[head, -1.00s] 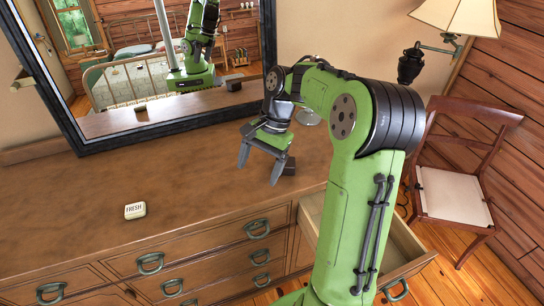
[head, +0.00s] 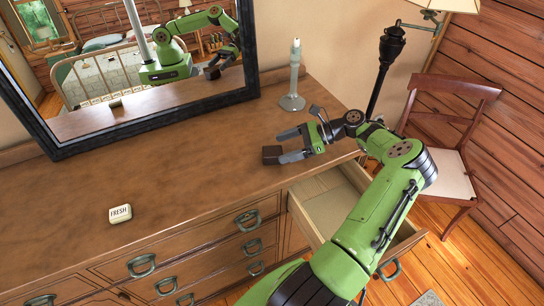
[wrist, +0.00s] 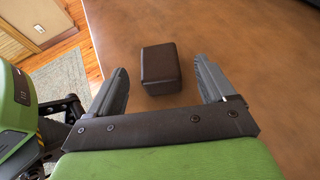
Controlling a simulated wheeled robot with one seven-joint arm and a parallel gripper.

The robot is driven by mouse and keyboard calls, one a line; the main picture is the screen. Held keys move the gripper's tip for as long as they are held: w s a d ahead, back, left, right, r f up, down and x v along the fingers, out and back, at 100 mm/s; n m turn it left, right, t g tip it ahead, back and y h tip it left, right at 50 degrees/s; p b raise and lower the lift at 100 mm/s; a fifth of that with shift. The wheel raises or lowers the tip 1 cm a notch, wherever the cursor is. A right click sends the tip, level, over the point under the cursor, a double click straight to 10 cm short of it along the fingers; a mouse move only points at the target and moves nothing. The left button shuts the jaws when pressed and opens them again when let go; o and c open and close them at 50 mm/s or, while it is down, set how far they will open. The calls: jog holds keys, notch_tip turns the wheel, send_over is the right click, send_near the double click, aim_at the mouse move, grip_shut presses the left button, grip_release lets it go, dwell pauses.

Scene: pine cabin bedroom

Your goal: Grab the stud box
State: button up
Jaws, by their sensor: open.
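In the wrist view the box (wrist: 160,62) shows between my two fingers, with clear space on both sides. My gripper (head: 280,147) is open and empty, reaching from the right with its fingertips close to the box. In the wrist view my gripper's fingertips (wrist: 161,65) flank the box in the picture. I cannot tell exactly how high they are above the wood.
A white FRESH tin (head: 120,213) lies on the dresser top (head: 190,175) at left. A grey candlestick (head: 293,85) stands behind my gripper. A mirror (head: 160,118) leans at the back. The drawer (head: 325,200) is open under my arm. A chair (head: 440,170) stands right.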

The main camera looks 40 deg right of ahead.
aim_at(267, 154)
jog(key=b+x, duration=0.1)
jog(key=x, duration=0.5)
jog(key=shift+w+a+f, duration=0.15)
jog(key=shift+a+f, duration=0.1)
jog(key=shift+c, duration=0.3)
jog(key=c, duration=1)
